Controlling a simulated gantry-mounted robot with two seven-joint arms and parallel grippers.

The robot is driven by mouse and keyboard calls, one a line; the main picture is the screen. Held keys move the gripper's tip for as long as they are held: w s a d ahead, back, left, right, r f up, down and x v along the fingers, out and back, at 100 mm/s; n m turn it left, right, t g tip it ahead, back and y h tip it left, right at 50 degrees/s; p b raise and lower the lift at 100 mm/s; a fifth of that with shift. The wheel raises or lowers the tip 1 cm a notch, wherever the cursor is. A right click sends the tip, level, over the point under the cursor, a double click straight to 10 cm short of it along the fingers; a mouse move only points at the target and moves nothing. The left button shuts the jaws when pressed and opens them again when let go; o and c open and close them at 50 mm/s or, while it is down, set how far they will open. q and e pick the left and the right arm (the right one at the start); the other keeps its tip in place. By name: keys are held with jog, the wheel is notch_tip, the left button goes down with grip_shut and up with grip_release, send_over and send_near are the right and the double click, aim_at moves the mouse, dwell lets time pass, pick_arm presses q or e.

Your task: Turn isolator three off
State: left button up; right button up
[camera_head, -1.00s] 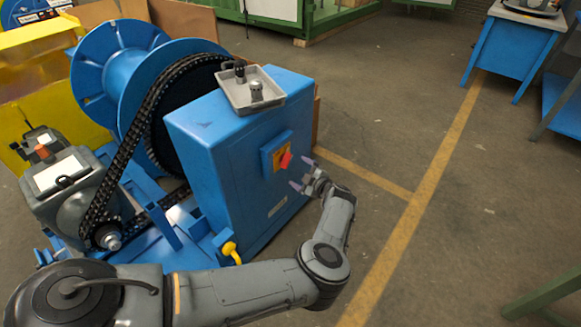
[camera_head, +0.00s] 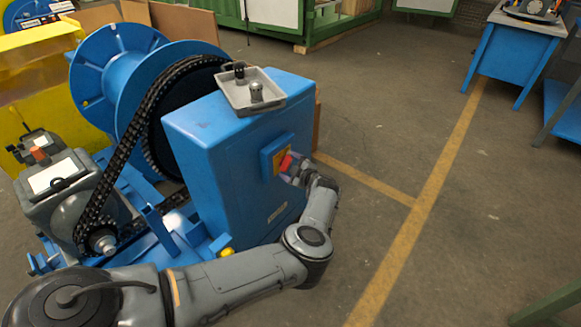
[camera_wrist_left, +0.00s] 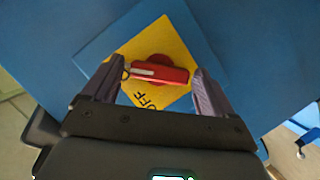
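The isolator is a red handle (camera_wrist_left: 158,73) on a yellow plate (camera_wrist_left: 170,44) set on a blue square box; the word OFF reads at the plate's lower part. It also shows in the head view as a red handle (camera_head: 286,163) on the side of the blue cabinet (camera_head: 235,180). No number three is legible. My left gripper (camera_wrist_left: 161,84) is open, with one finger near each end of the handle. Whether the fingers touch it I cannot tell. In the head view my left gripper (camera_head: 291,173) is right at the handle. My right gripper is not in view.
A grey tray (camera_head: 238,98) with small parts sits on the cabinet top. A chain (camera_head: 121,150) runs from the motor unit (camera_head: 55,185) to the large blue reel (camera_head: 100,75). The floor to the right of the cabinet is clear.

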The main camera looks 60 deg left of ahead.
pick_arm(q)
jog(key=c, duration=0.8)
jog(key=shift+f+n, duration=0.1)
jog(key=shift+n, duration=0.2)
jog(key=shift+f+n+t+y, duration=0.1)
jog(key=shift+n+t+y, duration=0.3)
jog(key=shift+n, duration=0.3)
jog(key=n+y+b, duration=0.2)
jog(key=n+b, duration=0.2)
jog(key=n, duration=0.1)
jog(key=n+y+b, duration=0.1)
jog(key=n+b, duration=0.4)
jog(key=n+g+y+b, duration=0.1)
jog(key=n+y+b, duration=0.1)
jog(key=n+b, duration=0.3)
jog(key=shift+f+y, duration=0.3)
jog(key=shift+f, duration=0.1)
